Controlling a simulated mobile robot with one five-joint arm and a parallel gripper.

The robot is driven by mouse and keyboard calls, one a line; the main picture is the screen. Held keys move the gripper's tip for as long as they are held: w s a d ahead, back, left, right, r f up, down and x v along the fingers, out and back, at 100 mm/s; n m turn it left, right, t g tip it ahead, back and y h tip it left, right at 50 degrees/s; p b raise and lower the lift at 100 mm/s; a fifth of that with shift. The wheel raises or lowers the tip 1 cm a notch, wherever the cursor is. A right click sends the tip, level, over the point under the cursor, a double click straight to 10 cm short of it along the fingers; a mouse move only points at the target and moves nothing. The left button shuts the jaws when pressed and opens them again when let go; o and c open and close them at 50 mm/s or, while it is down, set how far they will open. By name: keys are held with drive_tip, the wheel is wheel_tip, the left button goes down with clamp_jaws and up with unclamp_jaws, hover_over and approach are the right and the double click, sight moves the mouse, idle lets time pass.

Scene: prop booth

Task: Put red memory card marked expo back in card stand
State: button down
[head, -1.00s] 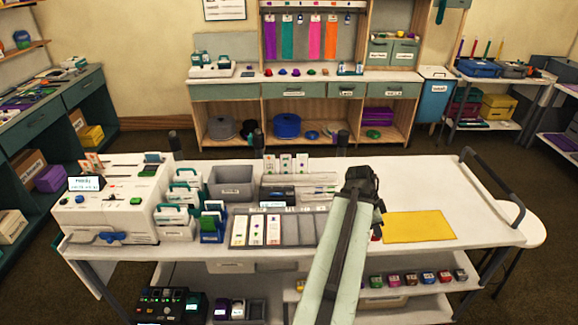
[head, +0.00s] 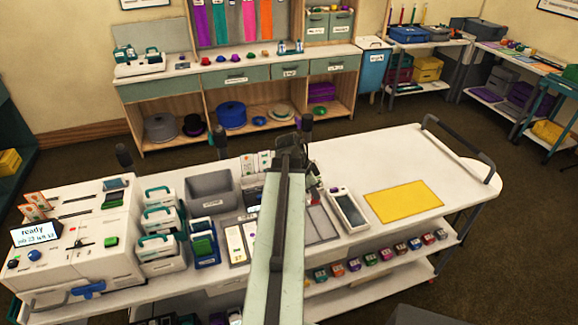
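I cannot make out a red memory card marked expo, as small markings are unreadable here. Which item is the card stand is also unclear. A blue holder with green items (head: 204,246) stands on the white workbench (head: 372,158), left of my arm. Upright white cards (head: 249,164) stand at the bench's back edge. My gripper (head: 310,178) is over the bench, behind the far end of my arm. Its fingers are too small and dark to tell whether they are open or hold anything. My arm hides part of the grey card tray (head: 238,244).
A white machine (head: 75,245) and a grey bin (head: 211,190) stand on the left. A white-framed device (head: 348,209) lies right of my arm, beside a yellow mat (head: 403,202). Several small coloured blocks (head: 354,265) line the lower shelf. The bench's right end is clear.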

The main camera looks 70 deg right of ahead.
drive_tip(key=w+d+r+p, duration=0.1)
drive_tip(key=w+d+r, duration=0.1)
drive_tip(key=w+d, duration=0.8)
drive_tip(key=f+b, duration=0.3)
drive_tip(key=w+a+f+b, duration=0.1)
drive_tip(key=f, duration=0.1)
drive_tip(key=shift+f+b, duration=0.2)
drive_tip(key=shift+b, duration=0.1)
drive_tip(key=shift+w+f, duration=0.1)
idle(0.5)
drive_tip(key=shift+f+b, duration=1.4)
drive_tip(key=shift+b, duration=0.1)
drive_tip(key=c, duration=1.5)
unclamp_jaws()
drive_tip(key=shift+c, duration=0.2)
